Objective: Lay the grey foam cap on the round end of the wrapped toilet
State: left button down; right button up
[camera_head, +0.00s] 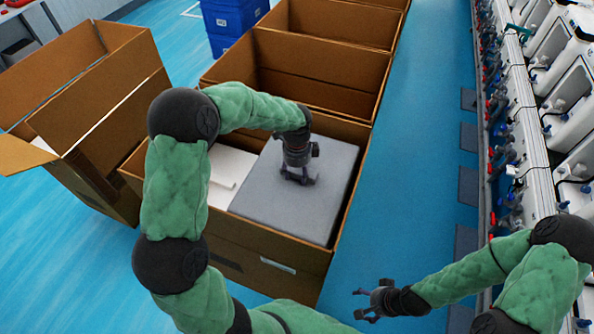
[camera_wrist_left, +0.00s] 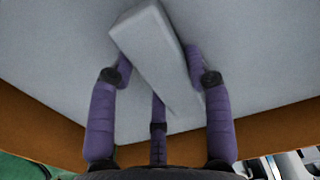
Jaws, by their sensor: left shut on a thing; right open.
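The grey foam cap (camera_head: 325,206) is a flat square slab in the right part of the near cardboard box (camera_head: 230,232). My left gripper (camera_head: 298,180) points down over its middle and is shut on it. In the left wrist view the fingers (camera_wrist_left: 158,75) are on either side of a raised grey bar on the cap (camera_wrist_left: 60,50). I cannot tell whether the cap rests on something. The wrapped toilet cannot be made out; the cap covers that part of the box. My right gripper (camera_head: 370,302) is open and empty, outside the box at the lower right.
A white piece (camera_head: 228,172) lies in the box left of the cap. Another open carton (camera_head: 100,110) stands to the left, and more open boxes (camera_head: 325,65) stand behind. Blue crates (camera_head: 230,22) are at the back. Blue floor (camera_head: 415,180) is clear before the test line (camera_head: 525,130) at right.

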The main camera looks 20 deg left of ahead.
pick_arm(q)
notch_tip(320, 180, down, 22)
jog(key=b, duration=1.5)
jog(key=shift+a+f, duration=0.2)
jog(key=shift+f, duration=0.1)
dwell(0.9)
jog(key=shift+c, duration=2.3)
grip_release()
notch_tip(320, 180, up, 12)
